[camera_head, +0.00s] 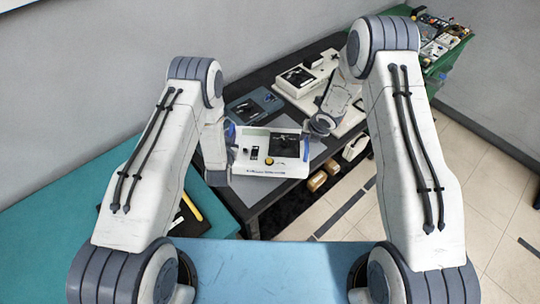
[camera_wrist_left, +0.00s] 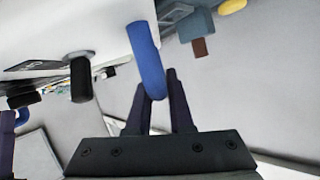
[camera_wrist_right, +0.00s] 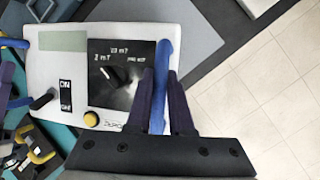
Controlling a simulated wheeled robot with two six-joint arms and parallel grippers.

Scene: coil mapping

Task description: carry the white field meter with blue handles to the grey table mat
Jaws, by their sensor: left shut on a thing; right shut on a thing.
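The white field meter (camera_head: 262,173) is between my two grippers in the head view, its black dial panel and yellow knob facing up. My left gripper (camera_head: 231,140) is shut on the blue handle at its left side; this handle (camera_wrist_left: 147,55) shows between the fingers in the left wrist view. My right gripper (camera_head: 306,146) is shut on the other blue handle (camera_wrist_right: 161,85). The meter looks held above the table. The grey table mat (camera_head: 232,200) shows partly below and left of the meter; the meter hides some of it. It also shows in the right wrist view (camera_wrist_right: 200,32).
A blue-grey device (camera_head: 254,106) and a white instrument (camera_head: 302,78) stand behind the meter on the dark table. A green table (camera_head: 445,62) with several small items is at the back right. Brown-ended rolls (camera_head: 318,181) are below the table's right edge.

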